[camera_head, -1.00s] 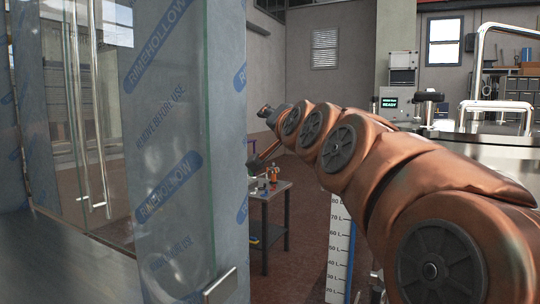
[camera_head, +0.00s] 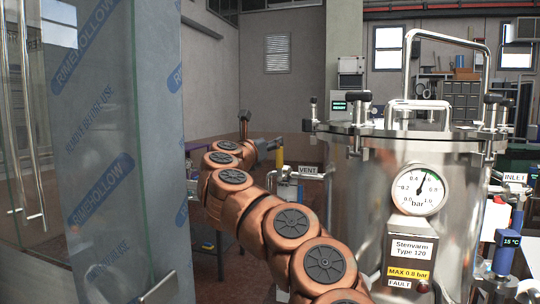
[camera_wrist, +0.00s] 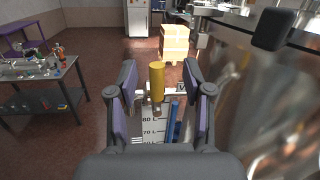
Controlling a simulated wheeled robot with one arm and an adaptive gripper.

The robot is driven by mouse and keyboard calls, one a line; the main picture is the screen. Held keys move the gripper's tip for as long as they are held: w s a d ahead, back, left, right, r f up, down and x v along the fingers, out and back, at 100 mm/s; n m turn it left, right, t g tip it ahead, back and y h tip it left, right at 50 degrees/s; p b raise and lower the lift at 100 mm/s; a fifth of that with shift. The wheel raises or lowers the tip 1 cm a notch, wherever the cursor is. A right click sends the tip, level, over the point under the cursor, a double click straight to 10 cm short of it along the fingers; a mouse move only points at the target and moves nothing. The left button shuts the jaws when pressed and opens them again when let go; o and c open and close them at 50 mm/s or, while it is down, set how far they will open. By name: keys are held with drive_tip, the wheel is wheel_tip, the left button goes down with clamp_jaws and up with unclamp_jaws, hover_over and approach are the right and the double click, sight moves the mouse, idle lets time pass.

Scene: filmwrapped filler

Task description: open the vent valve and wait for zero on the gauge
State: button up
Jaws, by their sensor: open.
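The vent valve has a yellow handle (camera_wrist: 156,80) standing upright between my gripper's fingers in the wrist view. In the head view the yellow handle (camera_head: 279,157) shows beside the VENT label (camera_head: 308,170), left of the steel vessel (camera_head: 385,240). My gripper (camera_wrist: 160,82) is open, with one purple-padded finger on each side of the handle and a gap to both. My gripper also shows in the head view (camera_head: 266,146), partly hidden by my arm. The round gauge (camera_head: 417,191) on the vessel's front has its needle between 0.4 and 0.6 bar.
A film-wrapped glass panel (camera_head: 110,150) stands at the left. The vessel's lid carries clamp knobs and a tall handle (camera_head: 405,60). A side table (camera_wrist: 40,85) with small items and a carton stack (camera_wrist: 174,45) stand beyond the gripper.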

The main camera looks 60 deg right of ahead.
sight(278, 153)
drive_tip(key=shift+m+g+y, duration=0.5)
drive_tip(key=shift+m+y, duration=0.1)
drive_tip(key=shift+d+f+p, duration=0.45)
drive_tip(key=shift+d+f, duration=0.25)
drive_tip(key=shift+d, duration=0.65)
drive_tip(key=shift+d+f+p, duration=0.5)
drive_tip(key=shift+d+f, duration=0.15)
drive_tip(key=shift+d, duration=0.7)
drive_tip(key=shift+d+f+p, duration=0.45)
drive_tip(key=shift+d+f, duration=0.25)
drive_tip(key=shift+d, duration=0.65)
drive_tip(key=shift+c, duration=0.4)
clamp_jaws()
